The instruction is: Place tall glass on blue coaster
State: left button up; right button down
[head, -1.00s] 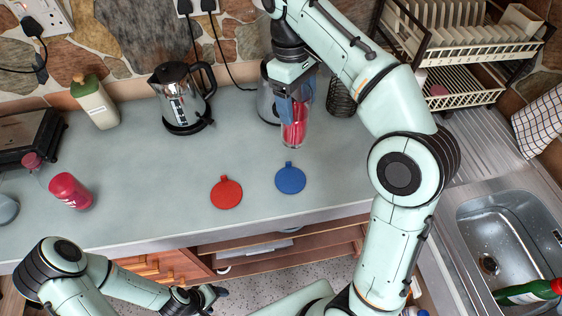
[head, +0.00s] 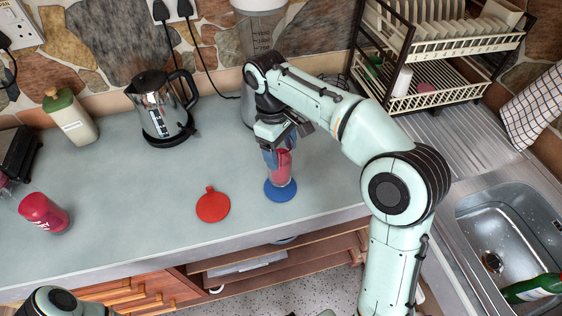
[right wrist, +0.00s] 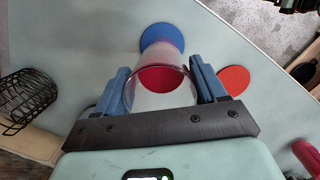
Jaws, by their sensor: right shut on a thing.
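The tall glass (head: 283,171), clear with red inside, is in my right gripper (head: 277,150), whose jaws are shut on it. The glass looks roughly upright. In the head view its bottom overlaps the blue coaster (head: 280,193); I cannot tell whether it touches it. In the right wrist view the blue fingers (right wrist: 161,85) hold the glass (right wrist: 162,75) on both sides near its rim. The blue coaster (right wrist: 162,36) shows past its far end, partly hidden by the glass. My left gripper is out of view.
A red coaster (head: 212,206) lies left of the blue one. A dish rack (head: 440,60) and sink (head: 505,230) are right. The counter's middle is clear.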

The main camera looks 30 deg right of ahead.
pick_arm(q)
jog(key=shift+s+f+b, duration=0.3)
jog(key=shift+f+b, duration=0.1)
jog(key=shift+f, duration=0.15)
pick_arm(e)
jog(key=shift+f, duration=2.05)
jog(key=shift+w, duration=0.1)
jog(key=shift+f, duration=0.2)
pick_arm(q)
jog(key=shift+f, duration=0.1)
pick_arm(e)
jog(key=shift+c, duration=0.4)
grip_release()
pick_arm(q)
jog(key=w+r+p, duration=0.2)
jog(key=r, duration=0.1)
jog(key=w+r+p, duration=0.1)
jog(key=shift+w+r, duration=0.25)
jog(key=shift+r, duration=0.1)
pick_arm(e)
notch_tip(320, 180, up, 12)
jog(key=w, duration=0.1)
jog(key=shift+w+a, duration=0.3)
jog(key=shift+a, duration=0.15)
